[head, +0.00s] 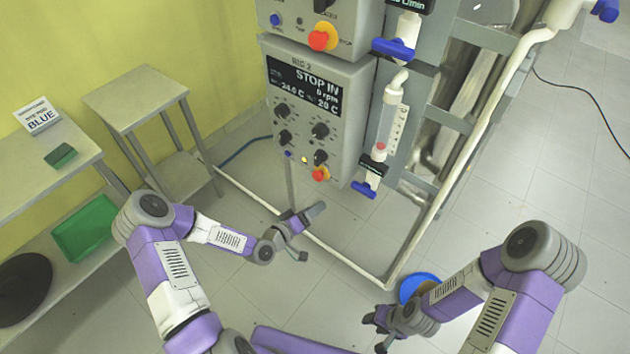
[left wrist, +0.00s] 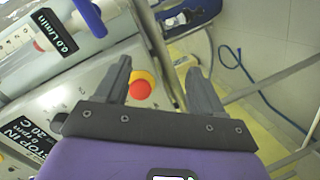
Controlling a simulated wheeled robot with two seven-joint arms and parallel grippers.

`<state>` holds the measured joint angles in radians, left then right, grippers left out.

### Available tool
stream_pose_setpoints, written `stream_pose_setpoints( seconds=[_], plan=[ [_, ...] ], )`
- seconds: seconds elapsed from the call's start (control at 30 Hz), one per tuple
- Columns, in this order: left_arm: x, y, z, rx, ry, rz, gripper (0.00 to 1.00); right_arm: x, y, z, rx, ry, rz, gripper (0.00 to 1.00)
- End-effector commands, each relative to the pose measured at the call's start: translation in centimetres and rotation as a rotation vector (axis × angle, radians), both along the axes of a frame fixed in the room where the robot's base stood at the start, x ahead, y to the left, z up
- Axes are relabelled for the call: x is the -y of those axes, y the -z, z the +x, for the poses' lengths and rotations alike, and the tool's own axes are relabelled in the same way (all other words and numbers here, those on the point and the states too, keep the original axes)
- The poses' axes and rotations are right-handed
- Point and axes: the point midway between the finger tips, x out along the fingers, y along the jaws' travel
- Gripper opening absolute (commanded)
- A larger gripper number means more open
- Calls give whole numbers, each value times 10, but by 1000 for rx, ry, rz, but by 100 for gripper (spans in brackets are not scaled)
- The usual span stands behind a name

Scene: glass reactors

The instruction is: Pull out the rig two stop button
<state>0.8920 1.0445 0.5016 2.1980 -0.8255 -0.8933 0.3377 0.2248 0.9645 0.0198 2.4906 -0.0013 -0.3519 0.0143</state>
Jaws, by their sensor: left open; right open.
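The rig two panel (head: 355,95) is a grey box in the head view, its dark display (head: 304,84) reading "STOP IN" and 0 rpm. Its red stop button (head: 319,174) with a yellow collar sits at the panel's bottom edge. In the left wrist view the red button (left wrist: 140,89) shows between the fingers, closer to the left one, and nothing is gripped. My left gripper (head: 311,232) is open, below and in front of the panel, apart from the button in the head view. My right gripper (head: 375,332) is open and empty, low near the blue round object.
Another panel with its own red stop button (head: 319,40) is above rig two. A flow tube (head: 391,125) with a blue valve handle (head: 363,189) stands right of the panel. Pale frame pipes (head: 345,262) run along the floor. A small table (head: 135,95) stands left.

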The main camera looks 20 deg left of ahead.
Motion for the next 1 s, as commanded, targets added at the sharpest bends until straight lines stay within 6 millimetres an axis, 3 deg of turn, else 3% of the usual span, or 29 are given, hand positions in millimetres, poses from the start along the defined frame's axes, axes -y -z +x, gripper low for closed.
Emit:
stream_pose_setpoints(
  seconds=[0.03,0.1,0.23,0.7,1.0],
  plan=[
    [-17,-12,8,65,-37,-25,68,0,1,0,0,0,0,43],
    [-30,-27,15,138,-63,-48,68,0,2,0,0,0,0,43],
    [-41,-41,22,203,-82,-68,68,0,2,0,0,0,0,43],
    [-16,-41,80,207,-80,-66,68,0,11,0,0,0,0,43],
    [-12,-42,89,204,-81,-67,68,0,12,0,0,0,0,43]
  ],
)
